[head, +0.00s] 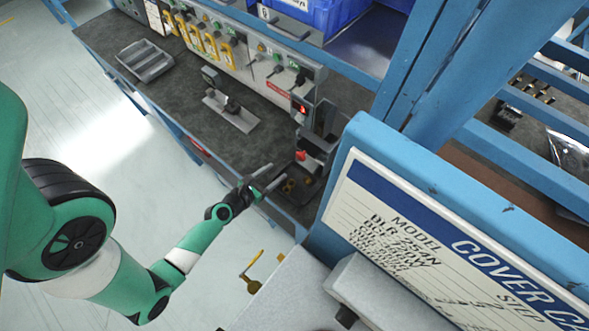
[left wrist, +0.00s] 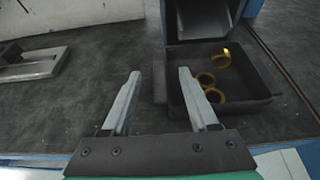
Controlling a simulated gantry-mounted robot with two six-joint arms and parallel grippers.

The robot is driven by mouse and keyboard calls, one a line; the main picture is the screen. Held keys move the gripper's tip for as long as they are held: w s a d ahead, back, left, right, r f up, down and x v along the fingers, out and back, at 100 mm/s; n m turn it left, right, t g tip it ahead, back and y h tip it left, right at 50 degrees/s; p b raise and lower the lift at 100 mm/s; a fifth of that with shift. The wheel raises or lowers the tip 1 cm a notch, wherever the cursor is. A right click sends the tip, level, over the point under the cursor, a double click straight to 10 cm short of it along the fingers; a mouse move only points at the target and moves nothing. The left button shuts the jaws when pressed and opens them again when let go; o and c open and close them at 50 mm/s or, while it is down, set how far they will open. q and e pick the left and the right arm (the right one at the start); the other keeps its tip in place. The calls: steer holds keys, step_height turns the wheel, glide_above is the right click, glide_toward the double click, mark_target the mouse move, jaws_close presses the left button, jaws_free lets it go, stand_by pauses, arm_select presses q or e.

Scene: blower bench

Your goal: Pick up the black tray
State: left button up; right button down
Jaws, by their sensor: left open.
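The black tray (head: 298,197) sits on the dark bench top under the grey machine at the bench's near end. In the left wrist view the tray (left wrist: 236,107) is at the upper right and holds several brass-coloured rings (left wrist: 206,80). My left gripper (head: 275,174) is open and empty beside the tray. In the left wrist view its fingertips (left wrist: 159,73) lie either side of the tray's left wall; the right finger overlaps the tray in the picture. I cannot tell whether they touch it. My right gripper is not in view.
The grey machine (head: 318,145) stands directly behind the tray. A metal fixture (head: 231,110) and a grey compartment tray (head: 145,60) lie farther along the bench. A blue-framed sign board (head: 440,230) blocks the right side.

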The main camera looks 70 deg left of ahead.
mark_target(280, 168)
arm_select(q)
steer(key=x, duration=0.3)
steer(key=shift+w, duration=0.15)
jaws_close()
steer(key=shift+r, duration=0.1)
